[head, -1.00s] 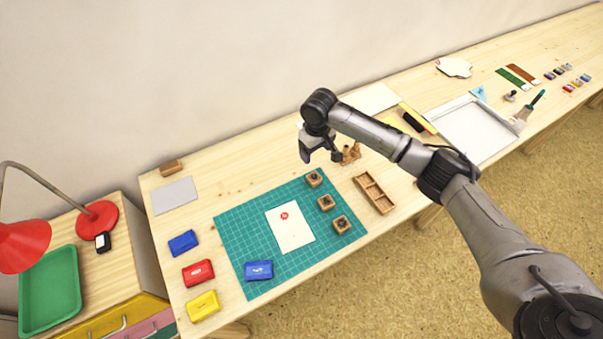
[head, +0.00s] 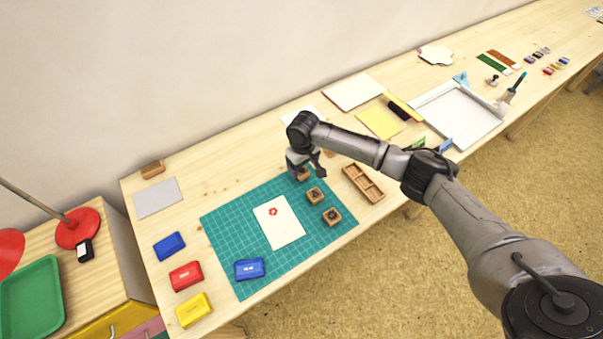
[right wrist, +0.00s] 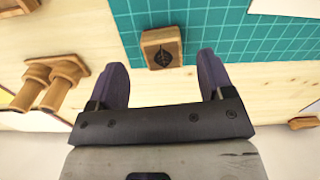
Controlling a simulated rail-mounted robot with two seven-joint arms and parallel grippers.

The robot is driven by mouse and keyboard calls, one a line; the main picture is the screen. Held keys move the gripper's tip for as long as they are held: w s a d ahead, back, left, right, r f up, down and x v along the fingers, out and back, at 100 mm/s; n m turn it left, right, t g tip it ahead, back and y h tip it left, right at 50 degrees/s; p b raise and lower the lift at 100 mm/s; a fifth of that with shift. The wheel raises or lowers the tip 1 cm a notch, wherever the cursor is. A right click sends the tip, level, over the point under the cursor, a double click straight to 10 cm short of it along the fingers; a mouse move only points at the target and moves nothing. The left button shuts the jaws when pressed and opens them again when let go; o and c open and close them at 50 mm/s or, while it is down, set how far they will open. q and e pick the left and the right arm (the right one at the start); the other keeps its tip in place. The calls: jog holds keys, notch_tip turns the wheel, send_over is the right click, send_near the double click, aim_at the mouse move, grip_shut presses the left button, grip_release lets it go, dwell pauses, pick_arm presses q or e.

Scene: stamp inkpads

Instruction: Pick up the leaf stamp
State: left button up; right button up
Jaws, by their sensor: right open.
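The leaf stamp (right wrist: 162,50) is a small wooden block with a dark leaf mark on top. In the right wrist view it lies on the edge of the green cutting mat, just ahead of my right gripper (right wrist: 163,80) and between the lines of its two fingers. In the head view my right gripper (head: 306,172) hangs over the mat's far corner and partly hides this stamp (head: 303,176). Two other wooden stamps, the middle one (head: 316,196) and the near one (head: 331,216), stand on the mat. My left gripper is not in view.
The cutting mat (head: 232,235) bears a white card (head: 285,226) with a red print and a blue inkpad (head: 249,269). A compartmented wooden tray (head: 363,183) lies to the right. Wooden handled pieces (right wrist: 58,80) stand left in the wrist view.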

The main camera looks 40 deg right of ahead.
aim_at(303, 172)
notch_tip(303, 172, down, 4)
jog(key=shift+s+a+f+b, duration=0.1)
jog(key=shift+a+b, duration=0.05)
jog(key=shift+b, duration=0.45)
jog(key=shift+c, duration=0.4)
jog(key=c, duration=0.9)
